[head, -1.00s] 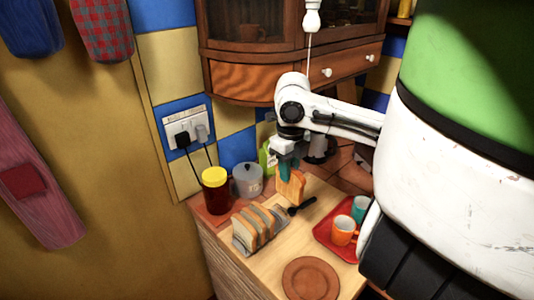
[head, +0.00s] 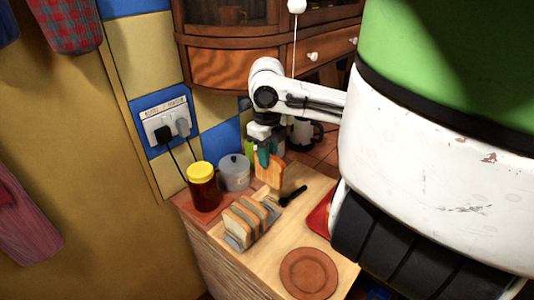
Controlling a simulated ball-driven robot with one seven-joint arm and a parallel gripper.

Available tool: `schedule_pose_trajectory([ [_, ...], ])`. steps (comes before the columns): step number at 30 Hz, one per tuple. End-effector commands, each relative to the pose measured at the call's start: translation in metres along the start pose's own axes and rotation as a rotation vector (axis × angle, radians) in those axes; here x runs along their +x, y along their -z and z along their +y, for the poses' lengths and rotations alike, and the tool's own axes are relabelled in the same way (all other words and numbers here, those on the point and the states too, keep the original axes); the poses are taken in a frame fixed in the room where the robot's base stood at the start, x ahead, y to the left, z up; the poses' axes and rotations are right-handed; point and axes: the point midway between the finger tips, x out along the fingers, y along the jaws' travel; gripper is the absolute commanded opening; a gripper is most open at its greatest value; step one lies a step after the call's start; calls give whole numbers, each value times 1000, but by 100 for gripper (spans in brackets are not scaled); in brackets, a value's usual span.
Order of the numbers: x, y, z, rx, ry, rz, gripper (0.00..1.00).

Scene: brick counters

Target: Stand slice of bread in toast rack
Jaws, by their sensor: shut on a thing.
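The toast rack (head: 238,243) stands on the wooden board with several slices of bread upright in it. My gripper (head: 264,158) points down behind and slightly right of the rack. It is shut on a slice of bread (head: 270,173), which hangs roughly upright at the back of the board. The held slice is apart from the rack. Whether its lower edge touches the board, I cannot tell. The fingertips are partly hidden by the bread and too small to see clearly.
A jar with a yellow lid (head: 203,188) and a grey lidded pot (head: 235,172) stand behind the rack. A dark-handled utensil (head: 292,196) lies right of it. A brown plate (head: 309,273) is at the front. A red tray (head: 320,217) is mostly hidden by my body.

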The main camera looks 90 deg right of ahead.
Motion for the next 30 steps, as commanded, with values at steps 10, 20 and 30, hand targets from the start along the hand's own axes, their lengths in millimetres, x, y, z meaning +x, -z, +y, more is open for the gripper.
schedule_pose_trajectory([
  [10, 29, 0, 0, 1, 0, 0, 0],
  [20, 52, 0, 0, 1, 0, 0, 0],
  [30, 77, 0, 0, 1, -1, 0, 0],
])
